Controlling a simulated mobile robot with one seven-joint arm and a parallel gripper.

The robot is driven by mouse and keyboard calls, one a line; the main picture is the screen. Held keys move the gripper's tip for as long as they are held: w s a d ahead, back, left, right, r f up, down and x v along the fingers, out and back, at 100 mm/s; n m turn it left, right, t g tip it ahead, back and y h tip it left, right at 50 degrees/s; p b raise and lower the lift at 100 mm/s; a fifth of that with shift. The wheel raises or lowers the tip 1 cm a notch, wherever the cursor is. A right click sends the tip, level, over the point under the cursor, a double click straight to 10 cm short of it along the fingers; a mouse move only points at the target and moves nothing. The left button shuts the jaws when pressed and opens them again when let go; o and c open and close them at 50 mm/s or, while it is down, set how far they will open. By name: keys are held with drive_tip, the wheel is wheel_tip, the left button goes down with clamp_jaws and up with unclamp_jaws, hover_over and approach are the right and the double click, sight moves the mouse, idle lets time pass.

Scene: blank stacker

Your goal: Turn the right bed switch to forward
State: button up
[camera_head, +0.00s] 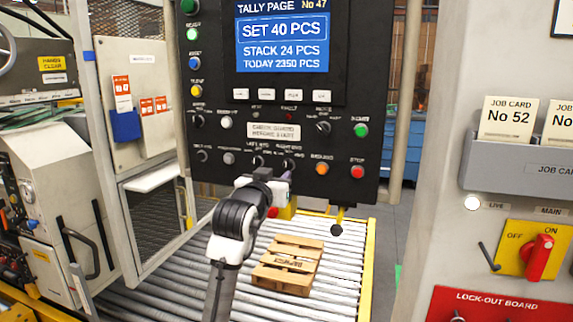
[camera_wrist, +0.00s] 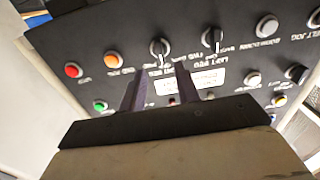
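The right bed switch (camera_head: 289,163) is a small rotary knob in the lower row of the black control panel. In the wrist view, which shows the panel upside down, this switch (camera_wrist: 159,47) has a pale grip bar standing near upright. Its exact setting cannot be read. The left bed switch (camera_head: 258,161) is beside it, and also shows in the wrist view (camera_wrist: 213,40). My gripper (camera_wrist: 160,72) is open, its two dark fingers apart and empty, with the right bed switch beyond the gap. In the head view my gripper (camera_head: 286,178) is just below the switch; contact cannot be judged.
An orange button (camera_head: 322,168) and red stop button (camera_head: 357,171) are right of the switch. A white label plate (camera_head: 273,131) is above it. A black-knobbed lever (camera_head: 336,229) hangs below the panel. A wooden pallet (camera_head: 288,264) lies on the rollers.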

sight(286, 167)
drive_tip(key=p+x, duration=0.1)
drive_tip(key=x, duration=0.6)
drive_tip(key=c, duration=0.7)
